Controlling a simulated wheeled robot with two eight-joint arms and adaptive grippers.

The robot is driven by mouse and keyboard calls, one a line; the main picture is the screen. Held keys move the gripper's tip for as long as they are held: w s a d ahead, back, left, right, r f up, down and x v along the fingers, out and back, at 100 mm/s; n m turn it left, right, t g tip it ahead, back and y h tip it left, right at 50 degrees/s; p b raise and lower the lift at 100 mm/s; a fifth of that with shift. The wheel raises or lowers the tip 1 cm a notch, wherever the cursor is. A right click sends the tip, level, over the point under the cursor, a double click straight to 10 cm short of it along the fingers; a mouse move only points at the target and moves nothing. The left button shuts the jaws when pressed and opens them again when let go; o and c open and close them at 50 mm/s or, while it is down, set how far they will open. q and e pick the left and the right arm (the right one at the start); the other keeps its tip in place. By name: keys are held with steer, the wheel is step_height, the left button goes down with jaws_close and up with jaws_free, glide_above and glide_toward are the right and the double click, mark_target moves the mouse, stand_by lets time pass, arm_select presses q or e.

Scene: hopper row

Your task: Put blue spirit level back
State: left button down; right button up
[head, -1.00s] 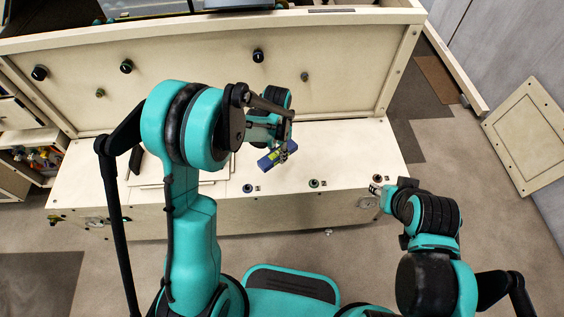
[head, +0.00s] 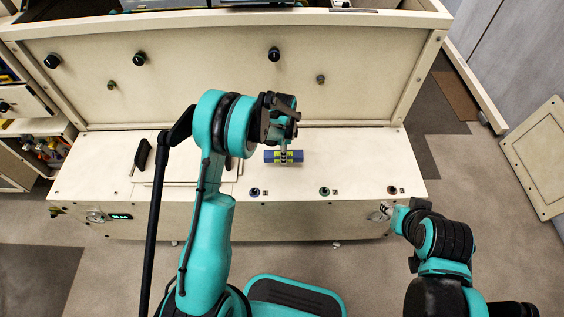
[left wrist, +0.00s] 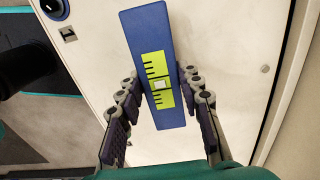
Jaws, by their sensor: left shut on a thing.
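The blue spirit level (head: 298,156) is a short blue bar with a yellow-green band. It shows over the pale bench top, lying across the picture in the head view. My left gripper (head: 284,155) is shut on its middle from above. In the left wrist view the level (left wrist: 147,30) runs lengthwise between the two fingers (left wrist: 160,92), its yellow-green scale at the grip. I cannot tell whether the level touches the bench. My right gripper (head: 381,213) hangs by the bench's front right edge; its fingers are too small to read.
The bench top (head: 360,155) is clear to the right of the level. A black object (head: 142,154) stands at its left, near a thin square outline. A tall panel with knobs (head: 274,54) rises behind.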

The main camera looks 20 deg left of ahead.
arm_select(q)
steer(key=shift+w+a+f, duration=0.15)
steer(key=shift+a+f, duration=0.2)
steer(key=shift+f, duration=0.1)
steer(key=shift+f+b, duration=1)
steer(key=shift+f, duration=0.75)
steer(key=shift+f, duration=0.1)
steer(key=c, duration=1)
jaws_free()
